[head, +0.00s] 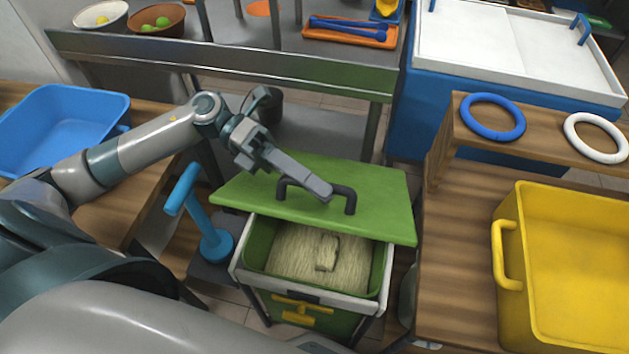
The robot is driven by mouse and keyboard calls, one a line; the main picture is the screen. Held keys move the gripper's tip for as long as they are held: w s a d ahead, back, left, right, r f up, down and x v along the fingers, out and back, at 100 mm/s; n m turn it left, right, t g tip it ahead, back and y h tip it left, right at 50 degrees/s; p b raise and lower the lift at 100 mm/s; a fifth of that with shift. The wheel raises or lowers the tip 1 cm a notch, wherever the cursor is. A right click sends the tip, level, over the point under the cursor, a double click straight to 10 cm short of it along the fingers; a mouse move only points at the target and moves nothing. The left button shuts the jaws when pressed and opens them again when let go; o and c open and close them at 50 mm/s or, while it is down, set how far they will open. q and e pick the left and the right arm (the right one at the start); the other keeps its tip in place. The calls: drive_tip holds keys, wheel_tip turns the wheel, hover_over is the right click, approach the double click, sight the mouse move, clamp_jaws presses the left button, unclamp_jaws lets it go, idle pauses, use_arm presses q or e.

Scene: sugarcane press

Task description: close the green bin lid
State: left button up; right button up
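The green lid (385,193) with a dark arched handle (351,203) lies over the back part of the green bin (258,243). The bin's front part is uncovered, and pale fibrous material (300,258) shows inside with a small block-like lump on it. My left gripper (322,191) reaches in from the left, with its fingers across the middle of the handle. The fingers overlap in this view, so I cannot tell whether they are closed on the handle. My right gripper is not in view.
A blue T-shaped handle on a round base (216,245) stands close left of the bin. A wooden table (455,270) with a yellow crate (508,255) is at right. A metal bench (230,70) stands behind. A blue tub (60,125) is at left.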

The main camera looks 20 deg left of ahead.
sight(296, 191)
use_arm(q)
drive_tip(key=shift+a, duration=0.15)
drive_tip(key=shift+w+a, duration=0.2)
drive_tip(key=shift+a, duration=0.45)
drive_tip(key=v, duration=0.2)
drive_tip(key=shift+a+b, duration=0.25)
drive_tip(key=shift+b, duration=0.15)
drive_tip(key=b+v, duration=0.1)
drive_tip(key=v, duration=1.2)
drive_tip(key=shift+r+b, duration=0.2)
drive_tip(key=shift+b, duration=0.15)
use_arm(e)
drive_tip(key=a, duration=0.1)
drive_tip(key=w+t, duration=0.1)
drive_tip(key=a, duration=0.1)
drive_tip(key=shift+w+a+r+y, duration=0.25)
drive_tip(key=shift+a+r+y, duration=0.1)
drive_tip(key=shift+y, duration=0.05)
use_arm(q)
drive_tip(key=shift+a, duration=0.1)
drive_tip(key=shift+c, duration=0.4)
